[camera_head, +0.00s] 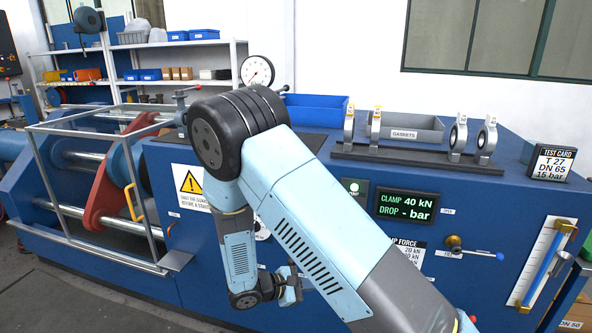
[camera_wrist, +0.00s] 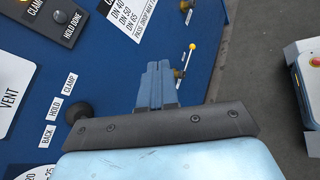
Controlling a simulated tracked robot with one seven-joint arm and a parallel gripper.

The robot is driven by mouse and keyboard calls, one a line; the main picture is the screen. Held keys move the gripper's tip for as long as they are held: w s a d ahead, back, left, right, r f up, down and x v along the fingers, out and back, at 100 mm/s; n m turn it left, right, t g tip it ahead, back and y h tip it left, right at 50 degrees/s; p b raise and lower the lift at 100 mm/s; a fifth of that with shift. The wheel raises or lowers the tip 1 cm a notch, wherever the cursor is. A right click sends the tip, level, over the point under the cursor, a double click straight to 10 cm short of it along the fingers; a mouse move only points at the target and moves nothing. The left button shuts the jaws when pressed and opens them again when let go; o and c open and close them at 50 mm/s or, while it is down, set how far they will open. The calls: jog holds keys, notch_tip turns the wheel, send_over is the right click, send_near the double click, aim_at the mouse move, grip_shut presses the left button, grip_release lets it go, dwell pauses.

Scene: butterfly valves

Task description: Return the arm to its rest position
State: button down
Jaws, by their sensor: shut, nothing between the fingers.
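My light-blue arm reaches across the front of a blue test bench (camera_head: 400,270) and is bent, with its elbow high and its forearm hanging down. My gripper (camera_head: 297,278) is low in front of the bench panel, partly hidden behind my upper arm in the head view. In the wrist view my gripper (camera_wrist: 160,72) has its fingers together with nothing between them. It points along the blue panel, near a black knob (camera_wrist: 78,111) beside BACK, HOLD and CLAMP labels. I cannot tell the exact gap to the panel.
Butterfly valves (camera_head: 458,135) stand in a rack on the bench, beside a grey GASKETS tray (camera_head: 428,135). A display (camera_head: 406,206) reads CLAMP 40 kN. A cage frame (camera_head: 100,200) is at left. Grey floor (camera_wrist: 240,75) is open beside the bench.

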jog(key=s+d+r+m+g+y, duration=0.3)
jog(key=d+r+m, duration=0.25)
jog(key=r, duration=0.55)
jog(key=s+d+r+m+g+y, duration=0.2)
jog(key=d+r+m+g+y, duration=0.15)
jog(key=d+r, duration=0.5)
jog(key=s+d+r+m+t+y, duration=0.2)
jog(key=s+r+m+t+y, duration=0.1)
jog(key=s+r, duration=0.4)
jog(key=s+d+r+m+t+y, duration=0.3)
jog(key=s+r+m, duration=0.2)
jog(key=s+r, duration=0.3)
notch_tip(320, 180, up, 3)
jog(key=shift+f, duration=0.15)
